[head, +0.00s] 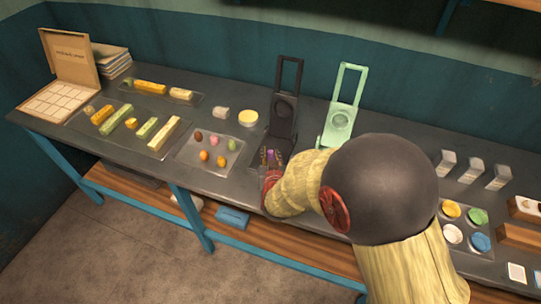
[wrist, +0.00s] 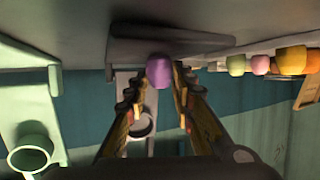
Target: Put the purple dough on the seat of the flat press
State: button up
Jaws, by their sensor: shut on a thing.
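The purple dough (wrist: 159,72) is a small rounded lump held between the tips of my gripper (wrist: 160,86), whose fingers are shut on it. In the head view it shows as a small purple spot (head: 271,155) at the gripper (head: 270,160). A dark press (head: 285,105) stands just behind it with its hinged frame raised. The gripper is at the front of this press, over or close to its low base (wrist: 170,40). I cannot tell whether the dough touches it. A pale green press (head: 343,110) stands to the right, also raised. Neither is visibly marked as flat.
A clear tray (head: 186,158) of several coloured doughs lies left of the dark press. A yellow disc (head: 248,118) and a pale lump (head: 221,113) lie behind it. The wrist view looks upside down.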

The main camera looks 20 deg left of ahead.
jog(key=shift+f, duration=0.15)
dwell(0.3)
jog(key=o, duration=1)
jog(key=shift+o, duration=0.2)
jog(key=v, duration=1.2)
